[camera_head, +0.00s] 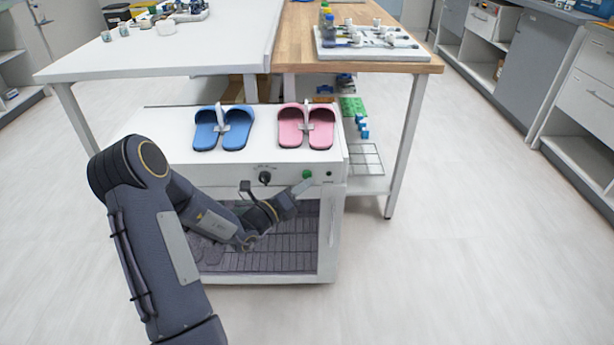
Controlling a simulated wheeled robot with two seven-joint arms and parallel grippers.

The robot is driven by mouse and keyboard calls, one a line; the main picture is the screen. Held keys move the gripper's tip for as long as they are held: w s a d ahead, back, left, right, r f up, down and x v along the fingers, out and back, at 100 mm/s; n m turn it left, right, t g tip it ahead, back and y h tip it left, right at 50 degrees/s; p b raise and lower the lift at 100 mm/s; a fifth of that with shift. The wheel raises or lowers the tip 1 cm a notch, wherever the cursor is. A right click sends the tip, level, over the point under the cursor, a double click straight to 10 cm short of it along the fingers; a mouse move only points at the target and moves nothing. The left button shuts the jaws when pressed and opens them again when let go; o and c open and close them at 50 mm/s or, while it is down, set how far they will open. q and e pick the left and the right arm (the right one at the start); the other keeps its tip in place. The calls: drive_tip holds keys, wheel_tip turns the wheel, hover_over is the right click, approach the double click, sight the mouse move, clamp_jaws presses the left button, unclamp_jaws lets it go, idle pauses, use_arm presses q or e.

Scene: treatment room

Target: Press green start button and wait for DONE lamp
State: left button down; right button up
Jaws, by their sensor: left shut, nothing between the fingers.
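A white cabinet (163,149) with a glass-like front door stands in front of the tables. Its front panel carries a black knob (265,178), a green start button (308,174) and a small dark round spot (329,173) at the right, perhaps the DONE lamp; its label is too small to read. My left gripper (304,186) is shut and empty, with its tips just below the green button; I cannot tell whether they touch it. My right gripper is not in view.
Blue slippers (236,129) and pink slippers (291,128) lie on the cabinet top. Behind are a white table (190,52) and a wooden table (291,45) with a white tray (330,50). The floor at the right is clear.

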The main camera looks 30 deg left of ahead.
use_arm(q)
drive_tip(key=shift+w+a, duration=0.2)
drive_tip(key=shift+w, duration=0.1)
drive_tip(key=shift+w+a, duration=0.2)
drive_tip(key=shift+w, duration=0.2)
idle(0.6)
drive_tip(key=shift+s+p, duration=0.1)
drive_tip(key=shift+p, duration=0.2)
drive_tip(key=shift+s+d, duration=0.45)
drive_tip(key=shift+s, duration=0.2)
drive_tip(key=s+d, duration=0.1)
drive_tip(key=s, duration=0.2)
drive_tip(key=s+d+p, duration=0.1)
drive_tip(key=shift+s+d, duration=0.15)
drive_tip(key=shift+d, duration=0.15)
idle(0.8)
